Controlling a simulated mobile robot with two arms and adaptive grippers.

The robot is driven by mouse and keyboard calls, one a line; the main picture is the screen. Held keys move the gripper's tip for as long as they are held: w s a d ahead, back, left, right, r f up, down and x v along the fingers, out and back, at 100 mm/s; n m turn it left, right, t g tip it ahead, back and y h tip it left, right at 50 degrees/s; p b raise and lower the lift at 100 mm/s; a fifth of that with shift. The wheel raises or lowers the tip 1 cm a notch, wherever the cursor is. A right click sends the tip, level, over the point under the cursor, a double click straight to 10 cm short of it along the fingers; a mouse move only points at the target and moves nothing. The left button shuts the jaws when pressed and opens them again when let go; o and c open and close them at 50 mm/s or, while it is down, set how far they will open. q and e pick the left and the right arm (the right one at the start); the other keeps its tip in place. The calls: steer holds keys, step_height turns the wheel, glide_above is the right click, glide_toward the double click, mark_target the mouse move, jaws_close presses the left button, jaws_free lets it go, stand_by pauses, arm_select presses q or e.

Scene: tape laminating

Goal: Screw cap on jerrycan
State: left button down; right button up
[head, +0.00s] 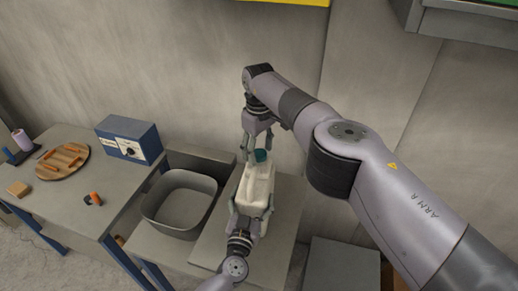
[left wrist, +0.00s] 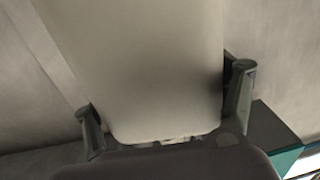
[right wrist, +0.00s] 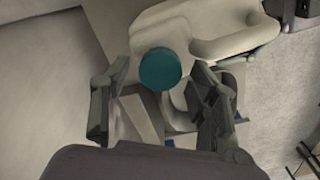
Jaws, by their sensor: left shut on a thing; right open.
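The jerrycan (head: 257,188) is off-white and stands upright on the low table. It also fills much of the left wrist view (left wrist: 140,70), and its top with the handle shows in the right wrist view (right wrist: 228,38). The teal cap (head: 260,156) is at the jerrycan's top; in the right wrist view the cap (right wrist: 160,69) lies ahead of the fingertips. I cannot tell how tightly it sits. My right gripper (head: 252,154) is open and points down around the cap's height. My left gripper (head: 248,213) is shut on the jerrycan's lower body, one finger on each side.
A grey bin (head: 180,232) stands left of the jerrycan on the low table (head: 218,253). Further left, a workbench (head: 120,190) carries a blue box (head: 129,138), a round wooden board (head: 62,161) and small parts. The wall is close behind.

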steer(key=shift+r, duration=2.25)
steer(key=shift+c, duration=0.3)
